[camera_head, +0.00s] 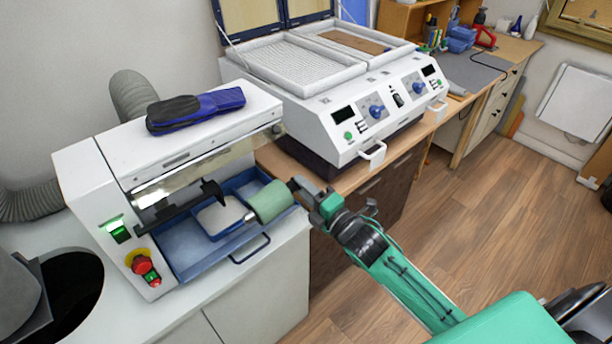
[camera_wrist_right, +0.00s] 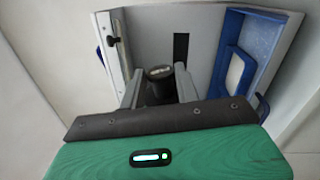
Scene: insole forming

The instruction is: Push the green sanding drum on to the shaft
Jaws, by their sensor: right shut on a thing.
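The pale green sanding drum (camera_head: 270,202) lies on its side over the right front of the sanding machine's blue tray. A short metal piece, which looks like the shaft (camera_head: 249,217), shows at the drum's left end. How far the drum sits on it cannot be told. My right gripper (camera_head: 308,190) is at the drum's right end and shut. In the right wrist view its fingers (camera_wrist_right: 160,85) are on either side of a dark round piece (camera_wrist_right: 160,73), seemingly at the drum's end. The green surface is hidden there. My left gripper is not in view.
The white sanding machine (camera_head: 100,160) has a blue tray (camera_head: 180,250) and a blue-black cloth or glove (camera_head: 195,107) on top. A white heating press (camera_head: 340,110) stands behind on a wooden bench. Open wooden floor (camera_head: 480,190) lies to the right.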

